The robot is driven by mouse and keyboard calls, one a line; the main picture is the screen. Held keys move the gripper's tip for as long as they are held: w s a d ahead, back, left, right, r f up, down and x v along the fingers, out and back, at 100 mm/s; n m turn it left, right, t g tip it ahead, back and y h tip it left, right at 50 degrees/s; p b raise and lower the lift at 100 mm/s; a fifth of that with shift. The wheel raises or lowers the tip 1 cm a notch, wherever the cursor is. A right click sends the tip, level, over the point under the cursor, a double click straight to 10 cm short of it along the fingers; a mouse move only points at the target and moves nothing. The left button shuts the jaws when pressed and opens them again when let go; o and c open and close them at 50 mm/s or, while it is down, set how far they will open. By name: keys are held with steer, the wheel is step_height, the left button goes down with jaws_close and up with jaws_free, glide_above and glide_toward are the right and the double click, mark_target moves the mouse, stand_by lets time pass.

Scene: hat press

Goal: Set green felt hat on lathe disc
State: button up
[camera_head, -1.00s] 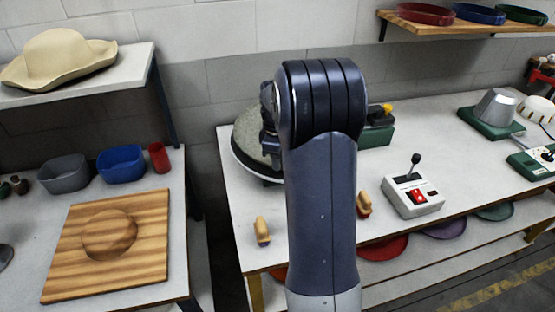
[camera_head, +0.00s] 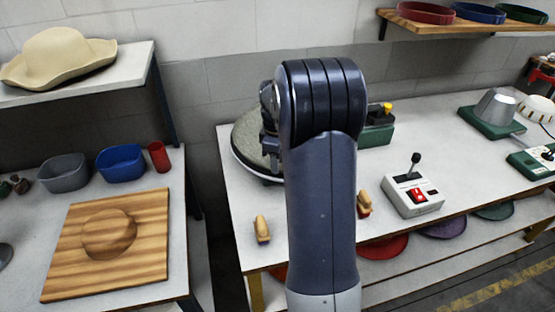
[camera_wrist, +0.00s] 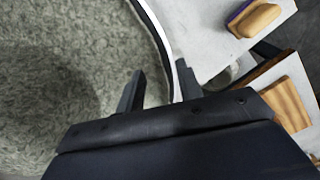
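The green felt hat (camera_head: 248,133) shows as a rough grey-green surface at the left back of the middle bench, partly hidden behind my arm. A pale, dark-edged rim (camera_head: 243,163) curves under it; I cannot tell how much of this is the lathe disc. In the wrist view the felt (camera_wrist: 60,70) fills the left side, with a dark shadow on it. My gripper (camera_wrist: 160,88) has its fingers apart, one over the felt and one outside the curved rim. The rim passes between them. Contact with the fingers is not clear.
A control box (camera_head: 412,192) with lever and red switch stands right of my arm. Wooden-handled brushes (camera_head: 262,230) lie near the bench's front edge. A green-based device (camera_head: 378,130) stands behind my arm. A wooden block board (camera_head: 110,245) is on the left table.

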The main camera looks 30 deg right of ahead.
steer(key=shift+r, duration=0.1)
step_height(320, 180, up, 11)
steer(key=shift+f+b, duration=0.2)
steer(key=shift+b, duration=0.15)
steer(key=shift+a, duration=0.1)
step_height(320, 180, down, 11)
steer(key=shift+r+p, duration=0.15)
steer(key=shift+p, duration=0.2)
steer(key=shift+r, duration=0.3)
steer(key=shift+f, duration=0.2)
